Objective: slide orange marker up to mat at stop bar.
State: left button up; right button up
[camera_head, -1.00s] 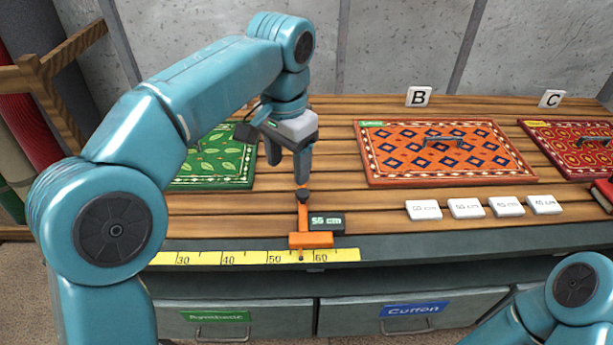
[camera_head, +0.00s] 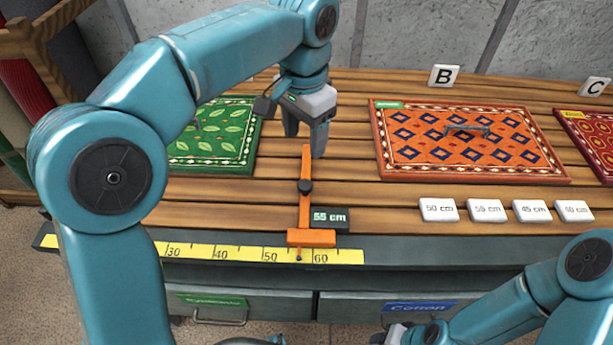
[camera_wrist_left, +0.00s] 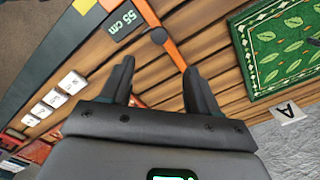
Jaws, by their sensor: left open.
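The orange marker (camera_head: 312,237) sits across the yellow ruler at the table's front edge, between the 50 and 60 labels. Its orange arm reaches back over the slats, with a black knob (camera_head: 305,186) and a "55 cm" display (camera_head: 329,217) beside it. The green leaf-pattern mat (camera_head: 215,138) lies to the left, apart from the marker. My left gripper (camera_head: 305,143) is open above the far end of the arm. In the left wrist view the fingers (camera_wrist_left: 158,72) point towards the knob and hold nothing. I cannot identify a stop bar. My right gripper's jaws are unclear at the bottom edge.
An orange patterned mat (camera_head: 470,162) with a handle lies right of the marker, and a red one (camera_head: 592,140) is farther right. Several white length tags (camera_head: 487,210) lie in front. My right arm is at lower right. Bare slats flank the marker.

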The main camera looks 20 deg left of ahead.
aim_at(305, 184)
pick_arm(q)
notch_tip(305, 184, down, 13)
jog(key=shift+r+b, duration=0.1)
jog(key=shift+b, duration=0.7)
